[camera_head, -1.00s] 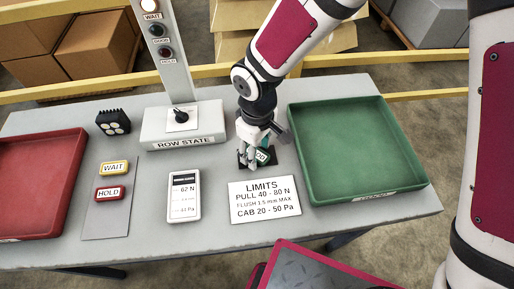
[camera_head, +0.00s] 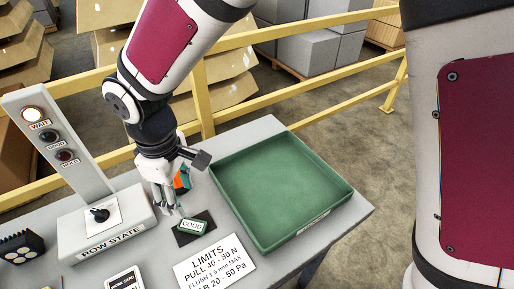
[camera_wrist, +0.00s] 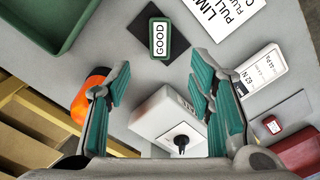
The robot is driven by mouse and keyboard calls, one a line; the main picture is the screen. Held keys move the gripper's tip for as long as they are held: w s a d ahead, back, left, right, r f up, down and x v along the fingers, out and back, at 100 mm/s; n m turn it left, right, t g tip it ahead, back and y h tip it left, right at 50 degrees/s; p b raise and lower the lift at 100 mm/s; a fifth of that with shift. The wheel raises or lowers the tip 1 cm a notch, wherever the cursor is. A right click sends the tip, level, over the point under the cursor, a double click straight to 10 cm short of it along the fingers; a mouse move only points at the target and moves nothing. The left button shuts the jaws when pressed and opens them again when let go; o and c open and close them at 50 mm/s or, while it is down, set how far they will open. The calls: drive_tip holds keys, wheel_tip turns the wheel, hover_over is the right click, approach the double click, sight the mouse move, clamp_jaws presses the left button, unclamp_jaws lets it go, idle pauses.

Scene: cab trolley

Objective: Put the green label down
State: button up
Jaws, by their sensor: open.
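The green label (camera_head: 192,227), marked GOOD, lies flat on a dark square pad (camera_head: 186,238) on the grey table. It also shows in the wrist view (camera_wrist: 159,38), resting on the pad (camera_wrist: 142,37) beyond the fingertips. My gripper (camera_head: 170,208) is just behind and left of the label in the head view. In the wrist view my gripper (camera_wrist: 158,82) is open, its teal-padded fingers wide apart with nothing held between them. The label appears apart from both fingers.
A green tray (camera_head: 345,196) stands right of the pad. The LIMITS card (camera_head: 215,262) lies in front. An orange object (camera_wrist: 92,92) is beside one finger. Yellow rails (camera_head: 330,63) run behind the table.

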drive_tip(key=w+d+r+m+t, duration=0.1)
drive_tip(key=d+r+m, duration=0.4)
drive_tip(key=d, duration=0.6)
drive_tip(key=w+d+r+m+t, duration=0.1)
drive_tip(key=d+r+m, duration=0.2)
drive_tip(key=d+r, duration=0.55)
drive_tip(key=s+d+r+m+t, duration=0.1)
drive_tip(key=s+d+m, duration=0.2)
drive_tip(key=s+d, duration=0.2)
drive_tip(key=s+d+r+m+t, duration=0.1)
drive_tip(key=s+d+m, duration=0.3)
drive_tip(key=d, duration=0.6)
drive_tip(key=shift+s+r, duration=0.25)
drive_tip(key=shift+s, duration=0.55)
